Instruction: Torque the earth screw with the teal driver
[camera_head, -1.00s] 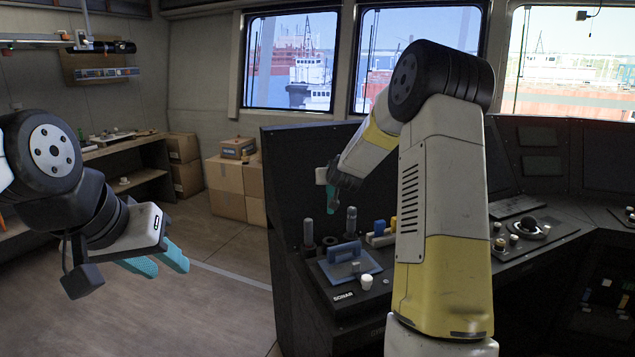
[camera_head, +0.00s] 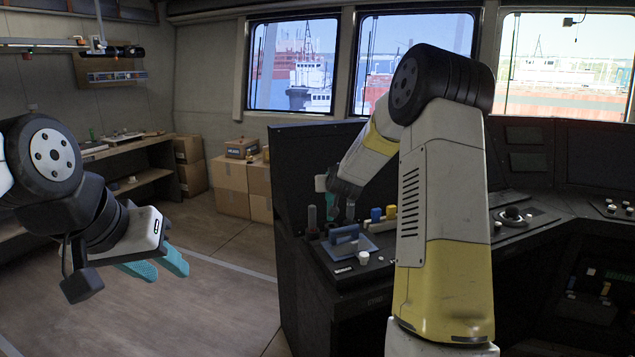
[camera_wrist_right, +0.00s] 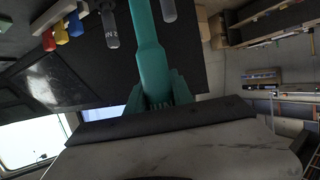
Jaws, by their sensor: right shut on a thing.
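The teal driver (camera_wrist_right: 150,70) shows in the right wrist view, held between the teal fingers of my right gripper (camera_wrist_right: 158,92). In the head view my right gripper (camera_head: 330,185) is over the left part of the console (camera_head: 330,275), partly behind my right forearm. The driver's tip is out of sight. I cannot make out the earth screw. My left gripper (camera_head: 160,265) hangs empty at the left over the floor, its two teal fingers apart.
A blue handled block (camera_head: 344,235), a grey cylinder (camera_head: 312,218) and blue and yellow blocks (camera_head: 383,213) stand on the console. A white knob (camera_head: 363,257) is near its front. Cardboard boxes (camera_head: 232,190) stand behind on the floor. The floor at left is clear.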

